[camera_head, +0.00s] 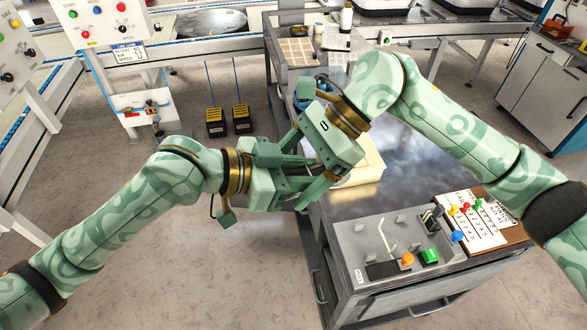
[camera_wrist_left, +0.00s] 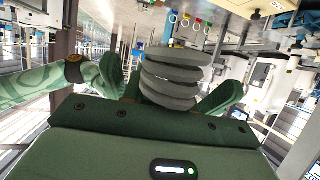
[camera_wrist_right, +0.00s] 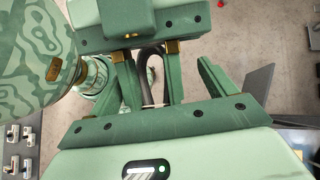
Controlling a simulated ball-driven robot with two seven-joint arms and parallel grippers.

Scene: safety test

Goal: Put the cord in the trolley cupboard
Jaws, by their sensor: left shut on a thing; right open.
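My left gripper (camera_head: 312,176) is shut on the cord (camera_wrist_left: 170,75), a grey coil of stacked loops standing up between its fingers in the left wrist view. My right gripper (camera_head: 300,145) is open and close to the left one, above the trolley's left edge. In the right wrist view a dark loop of the cord (camera_wrist_right: 150,75) shows between the right fingers, which stand apart. In the head view the grippers hide the cord. The trolley (camera_head: 375,285) is grey metal with a dark top. The inside of its cupboard does not show in the head view.
On the trolley top lie a grey tray (camera_head: 345,245) with an orange and a green knob, and a peg board (camera_head: 485,225). Two black-and-yellow boxes (camera_head: 228,120) stand on the floor behind. The floor left of the trolley (camera_head: 240,265) is clear.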

